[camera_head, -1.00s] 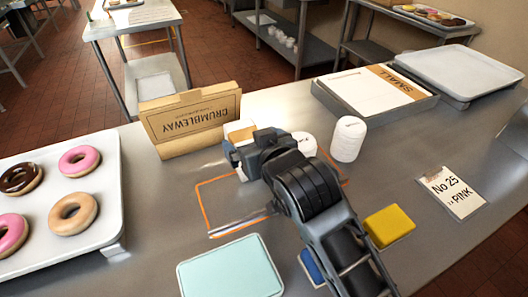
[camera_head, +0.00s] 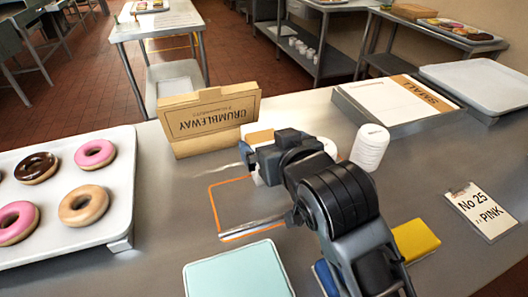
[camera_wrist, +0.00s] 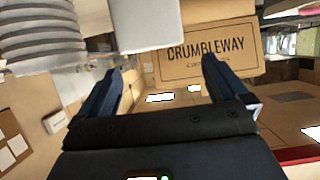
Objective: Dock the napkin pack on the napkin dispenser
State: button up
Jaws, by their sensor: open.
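A small white block with a tan top (camera_head: 260,137) stands beside my gripper (camera_head: 252,160), in front of the CRUMBLEWAY box. It may be the napkin pack; I cannot tell for sure. In the wrist view my gripper (camera_wrist: 162,72) is open, its two dark fingers apart with nothing held between them. A plain white block (camera_wrist: 160,22) hangs into the top of that view, beyond the fingers; whether it is the same block is unclear. I cannot clearly identify the napkin dispenser; my arm hides part of the counter.
The CRUMBLEWAY box (camera_head: 212,122) stands behind. White stacked lids (camera_head: 370,148) are to the right. A donut tray (camera_head: 120,210) is at left. A teal pad (camera_head: 238,272), a yellow block (camera_head: 415,241) and a sign (camera_head: 482,211) lie nearer. An orange outline (camera_head: 211,205) marks bare counter.

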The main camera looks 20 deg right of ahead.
aim_at(265, 140)
jog(key=shift+s+d+f+p+x, duration=0.1)
jog(key=shift+f+p+x, duration=0.1)
jog(key=shift+x, duration=0.7)
jog(key=shift+s+d+f+p+x, duration=0.1)
jog(key=shift+f+p+x, duration=0.05)
jog(key=shift+x, duration=0.75)
jog(key=shift+d+f+p+x, duration=0.1)
jog(key=shift+f+p+x, duration=0.1)
jog(key=shift+x, duration=0.65)
jog(key=shift+c, duration=0.5)
jog(key=c, duration=1.4)
jog(key=shift+r, duration=0.1)
